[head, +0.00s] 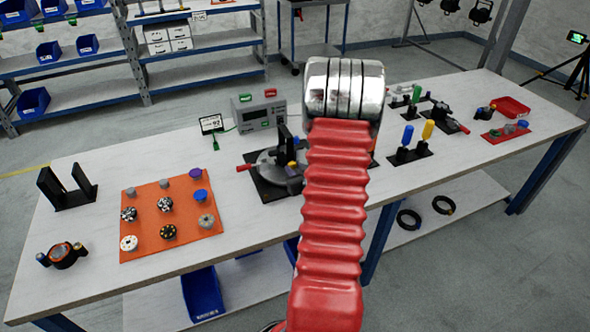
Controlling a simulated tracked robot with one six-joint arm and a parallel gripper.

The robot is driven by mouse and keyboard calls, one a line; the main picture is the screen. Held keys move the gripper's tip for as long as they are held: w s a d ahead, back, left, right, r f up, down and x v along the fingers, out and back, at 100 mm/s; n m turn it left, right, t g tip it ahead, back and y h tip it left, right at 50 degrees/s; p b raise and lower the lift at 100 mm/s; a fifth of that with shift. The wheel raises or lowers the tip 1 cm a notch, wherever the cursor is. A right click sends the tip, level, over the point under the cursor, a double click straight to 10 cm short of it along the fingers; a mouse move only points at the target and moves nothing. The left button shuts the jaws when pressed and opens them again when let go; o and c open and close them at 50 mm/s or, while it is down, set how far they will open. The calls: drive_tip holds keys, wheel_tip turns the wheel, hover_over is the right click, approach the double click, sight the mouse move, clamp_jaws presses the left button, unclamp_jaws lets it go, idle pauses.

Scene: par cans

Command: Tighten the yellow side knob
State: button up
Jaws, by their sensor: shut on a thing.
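The silver ringed end of my red bellows-covered arm (343,88) rises over the table's middle. My gripper's jaws do not show; the arm hides what lies behind it. Left of the arm, a dark fixture on a round grey plate (270,165) stands on a black base, partly hidden. A small yellow-orange part (291,165) shows on it, too small to identify surely as the side knob. An upright yellow handle (428,130) stands beside a blue handle (408,135) on a black base at the right.
An orange mat (150,200) with several round knobs lies at the left of the table (230,210). A black bracket (66,188) and a ring-shaped part (64,256) are left of it. A grey meter box (258,112) stands behind. A red tray (511,107) is far right.

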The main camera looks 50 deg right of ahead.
drive_tip(key=shift+c, duration=0.3)
drive_tip(key=shift+s+d+m+t+y, duration=0.15)
drive_tip(key=shift+m+t+y, duration=0.45)
drive_tip(key=shift+m+y, duration=0.7)
drive_tip(key=shift+m+h, duration=0.3)
drive_tip(key=o, duration=1.1)
drive_tip(key=v, duration=1.3)
drive_tip(key=shift+s+a+r, duration=0.15)
drive_tip(key=shift+s+a, duration=0.05)
drive_tip(key=shift+s, duration=0.1)
